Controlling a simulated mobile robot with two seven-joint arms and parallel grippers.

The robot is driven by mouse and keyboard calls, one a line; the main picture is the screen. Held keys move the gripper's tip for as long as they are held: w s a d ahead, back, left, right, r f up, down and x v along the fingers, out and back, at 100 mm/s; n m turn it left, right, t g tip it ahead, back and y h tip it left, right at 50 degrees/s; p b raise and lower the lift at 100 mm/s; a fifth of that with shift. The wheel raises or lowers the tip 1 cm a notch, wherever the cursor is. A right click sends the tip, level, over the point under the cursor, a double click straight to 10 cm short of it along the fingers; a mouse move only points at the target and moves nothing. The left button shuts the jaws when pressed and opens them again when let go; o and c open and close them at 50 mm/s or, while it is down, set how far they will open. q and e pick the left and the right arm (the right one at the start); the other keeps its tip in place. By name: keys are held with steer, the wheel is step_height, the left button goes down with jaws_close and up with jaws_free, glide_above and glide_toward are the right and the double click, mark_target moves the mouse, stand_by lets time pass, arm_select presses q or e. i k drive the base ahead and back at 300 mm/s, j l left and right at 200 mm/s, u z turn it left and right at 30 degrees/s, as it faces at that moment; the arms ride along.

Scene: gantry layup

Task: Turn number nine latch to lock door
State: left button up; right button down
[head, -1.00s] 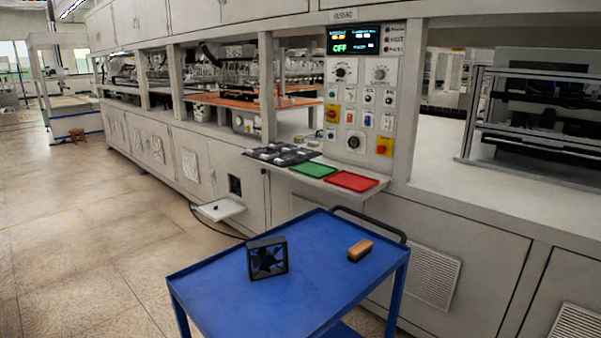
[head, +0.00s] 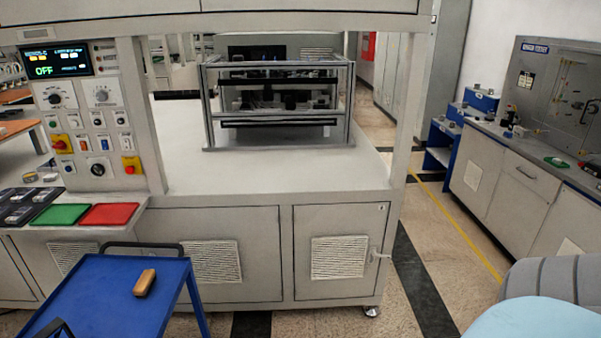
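A pale latch (head: 378,255) sticks out at the right edge of a cabinet door (head: 341,285) on the lower front of the machine. The door has a white louvred vent and looks closed. The latch lies roughly level and reaches past the machine's right corner. No number is readable near it, and I cannot tell whether it is locked. Neither of my grippers is in the head view.
A blue cart (head: 110,297) with a brown-and-black block (head: 145,282) stands at the lower left. A light-blue and grey padded thing (head: 545,300) fills the lower right corner. A workbench (head: 520,180) stands at the right. Floor is open between machine and bench.

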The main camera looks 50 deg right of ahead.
mark_target(373, 252)
steer(key=z, duration=2.75)
steer(key=i+l+z, duration=0.2)
steer(key=i+z, duration=0.6)
steer(key=i, duration=1.75)
steer(key=i+l+u, duration=0.1)
steer(key=i, duration=0.7)
steer(key=i+l, duration=0.15)
steer(key=i, duration=0.65)
steer(key=i+u, duration=0.15)
steer(key=u, duration=3.45)
